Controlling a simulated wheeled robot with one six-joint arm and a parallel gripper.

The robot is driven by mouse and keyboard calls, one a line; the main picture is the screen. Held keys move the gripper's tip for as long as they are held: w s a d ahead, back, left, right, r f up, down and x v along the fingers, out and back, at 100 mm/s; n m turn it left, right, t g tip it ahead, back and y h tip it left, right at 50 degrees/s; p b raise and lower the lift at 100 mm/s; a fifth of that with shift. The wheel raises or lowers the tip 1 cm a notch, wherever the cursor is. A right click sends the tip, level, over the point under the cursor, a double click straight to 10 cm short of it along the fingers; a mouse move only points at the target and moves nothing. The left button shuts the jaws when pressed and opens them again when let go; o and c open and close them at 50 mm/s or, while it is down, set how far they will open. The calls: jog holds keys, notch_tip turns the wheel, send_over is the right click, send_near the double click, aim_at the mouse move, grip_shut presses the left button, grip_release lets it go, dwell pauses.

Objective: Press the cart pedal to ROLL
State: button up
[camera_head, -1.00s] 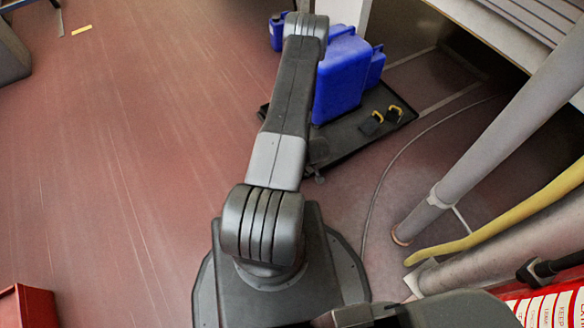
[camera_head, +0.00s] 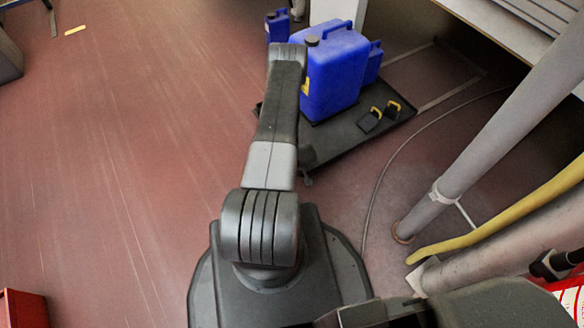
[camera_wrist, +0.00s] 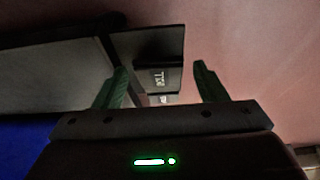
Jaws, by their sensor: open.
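The cart (camera_head: 335,152), a low black platform, stands on the floor at the upper middle of the head view. Two small black pedals with yellow edges, a nearer left one (camera_head: 369,121) and a right one (camera_head: 393,108), sit on its right part. I cannot read which is ROLL there. In the wrist view my gripper (camera_wrist: 160,82) is open and empty, its two green fingers apart. Beyond them, between the fingertips, is a dark plate (camera_wrist: 150,48) with small white lettering, too blurred to read surely. My gripper is hidden in the head view behind my arm.
A large blue canister (camera_head: 335,75) stands on the cart, with smaller blue ones beside and behind it. Grey pipes (camera_head: 480,135), a yellow hose (camera_head: 500,215) and a thin floor cable (camera_head: 385,175) lie to the right. The red floor at left is mostly clear.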

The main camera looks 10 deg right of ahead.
jog(key=c, duration=1)
jog(key=shift+s+f+t+b, duration=0.2)
jog(key=shift+f+t+b, duration=0.15)
jog(key=shift+b, duration=0.25)
jog(key=shift+s+d+f+t+y+b, duration=0.15)
jog(key=shift+f+t+y+b, duration=0.25)
jog(key=shift+t+b, duration=0.3)
jog(key=shift+s+f+t+b, duration=0.15)
jog(key=shift+f+t+b, duration=0.05)
jog(key=shift+t+b, duration=0.4)
jog(key=shift+t+y+b, duration=0.3)
jog(key=shift+t+b, duration=0.05)
jog(key=shift+b, duration=0.1)
jog(key=o, duration=1)
